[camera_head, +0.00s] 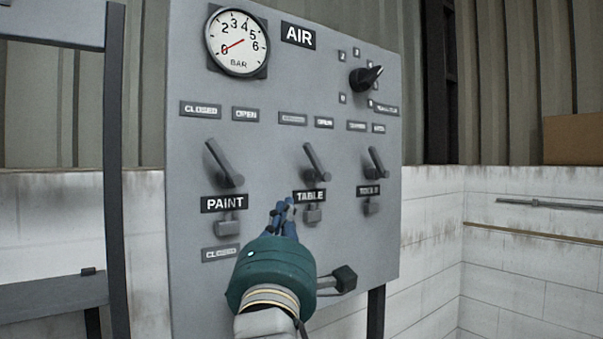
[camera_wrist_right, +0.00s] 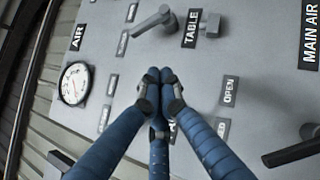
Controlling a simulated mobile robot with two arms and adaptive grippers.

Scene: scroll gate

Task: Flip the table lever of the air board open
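The grey air board (camera_head: 290,90) fills the middle of the head view. Its table lever (camera_head: 316,162) sits above the TABLE label (camera_head: 310,196), with its upper end leaning left toward the left one of two plates above it. In the right wrist view the table lever (camera_wrist_right: 155,22) is at the top, beside its label. My right gripper (camera_head: 283,212) is in front of the board, below and left of the TABLE label. Its blue fingertips (camera_wrist_right: 158,92) are together with nothing visible between them, apart from the lever. My left gripper is out of view.
The paint lever (camera_head: 224,165) stands to the left and another lever (camera_head: 377,162) to the right. A gauge (camera_head: 237,42) and a black knob (camera_head: 366,78) are higher up. A dark handle (camera_head: 345,279) sticks out right of my wrist. The MAIN AIR label (camera_wrist_right: 311,38) shows.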

